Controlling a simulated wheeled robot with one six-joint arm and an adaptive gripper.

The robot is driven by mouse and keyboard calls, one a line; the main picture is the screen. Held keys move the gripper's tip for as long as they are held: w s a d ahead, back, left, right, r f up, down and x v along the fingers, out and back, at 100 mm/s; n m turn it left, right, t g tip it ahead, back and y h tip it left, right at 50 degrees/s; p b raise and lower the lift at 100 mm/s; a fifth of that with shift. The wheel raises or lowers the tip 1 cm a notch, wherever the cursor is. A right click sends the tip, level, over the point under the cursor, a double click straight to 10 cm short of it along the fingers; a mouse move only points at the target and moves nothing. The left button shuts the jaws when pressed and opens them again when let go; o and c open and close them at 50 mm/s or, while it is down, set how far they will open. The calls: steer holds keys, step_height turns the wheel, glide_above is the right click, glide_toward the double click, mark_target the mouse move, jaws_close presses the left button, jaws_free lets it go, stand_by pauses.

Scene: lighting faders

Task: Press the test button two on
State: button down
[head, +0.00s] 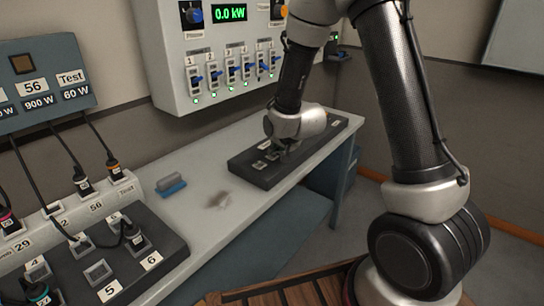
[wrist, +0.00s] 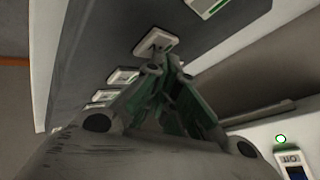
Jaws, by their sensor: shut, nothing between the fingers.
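A dark grey button box (head: 315,140) lies on the grey bench, with several pale square buttons, such as one at its near left end (head: 258,166). In the wrist view, a row of buttons runs along the dark box face. My gripper (wrist: 162,65) is shut and empty, its fingertips at or just in front of one pale button (wrist: 155,42). I cannot tell whether they touch it. In the head view my gripper (head: 279,153) points down over the box and hides part of it. I cannot read which button is number two.
A wall panel (head: 172,60) with several blue-handled switches, green lights and a "0.0 kW" display hangs behind. A blue-and-grey block (head: 171,185) lies on the bench (head: 232,222). At left, a socket box (head: 75,262) holds plugs and cables. The bench's middle is mostly clear.

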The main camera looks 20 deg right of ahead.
stand_by(0.4)
steer(key=shift+r, duration=0.35)
steer(key=shift+r, duration=0.1)
steer(key=shift+r, duration=2.95)
steer(key=n+g, duration=0.3)
steer(key=g, duration=0.1)
glide_above(282, 168)
step_height(282, 168, down, 5)
steer(key=shift+r, duration=0.2)
steer(key=s+d+r+n, duration=0.1)
steer(key=s+d+r, duration=0.3)
steer(key=s, duration=0.5)
steer(key=s+d+r+n+h, duration=0.1)
steer(key=s+d+r, duration=0.4)
steer(key=s+r, duration=0.3)
steer(key=s+d+r+n+h, duration=0.1)
steer(key=s+d+r, duration=0.3)
steer(key=s+r, duration=0.3)
steer(key=s, duration=0.3)
steer(key=shift+d+n+g, duration=0.2)
steer(key=shift+n+g, duration=0.1)
